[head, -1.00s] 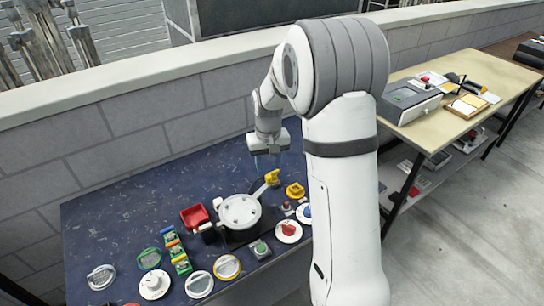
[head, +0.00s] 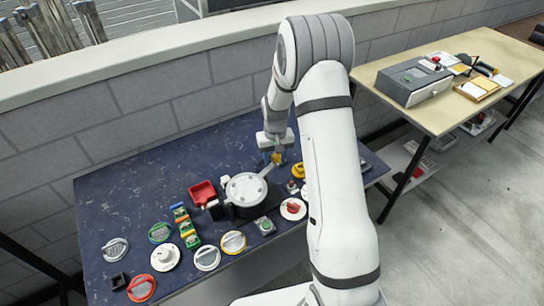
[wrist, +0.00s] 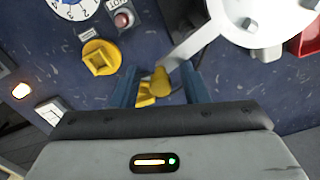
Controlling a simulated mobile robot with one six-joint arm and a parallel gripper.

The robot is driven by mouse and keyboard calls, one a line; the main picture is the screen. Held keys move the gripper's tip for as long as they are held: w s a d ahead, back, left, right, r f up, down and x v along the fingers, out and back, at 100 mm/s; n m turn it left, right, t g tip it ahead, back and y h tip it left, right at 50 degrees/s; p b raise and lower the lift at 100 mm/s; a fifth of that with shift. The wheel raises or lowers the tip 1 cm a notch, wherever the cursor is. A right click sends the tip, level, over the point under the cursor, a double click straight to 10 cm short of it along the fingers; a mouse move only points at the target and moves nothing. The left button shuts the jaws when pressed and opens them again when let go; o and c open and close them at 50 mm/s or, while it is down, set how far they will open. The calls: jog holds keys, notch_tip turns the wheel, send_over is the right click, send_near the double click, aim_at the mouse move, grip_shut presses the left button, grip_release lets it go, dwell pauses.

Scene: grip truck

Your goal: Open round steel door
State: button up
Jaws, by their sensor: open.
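The round steel door (head: 246,188) is a pale disc with bolts on a dark mount, standing on the blue table. A grey lever (wrist: 190,42) runs from it to a yellow handle end (wrist: 160,82). In the head view the lever (head: 266,170) points up and right. My gripper (head: 275,158) is open at the handle end. In the wrist view its two blue fingers (wrist: 160,78) stand on either side of the yellow end, with small gaps. The door looks closed. Whether the fingers are low enough around the handle is hard to tell.
A red tray (head: 203,193) stands just left of the door. A yellow knob (wrist: 99,59), a red button (wrist: 123,19) and a numbered dial (wrist: 73,3) lie near my gripper. Several dials and switches line the table's front. A wall (head: 170,100) runs behind.

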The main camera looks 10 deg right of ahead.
jog(key=shift+c, duration=0.2)
grip_shut()
dwell(0.4)
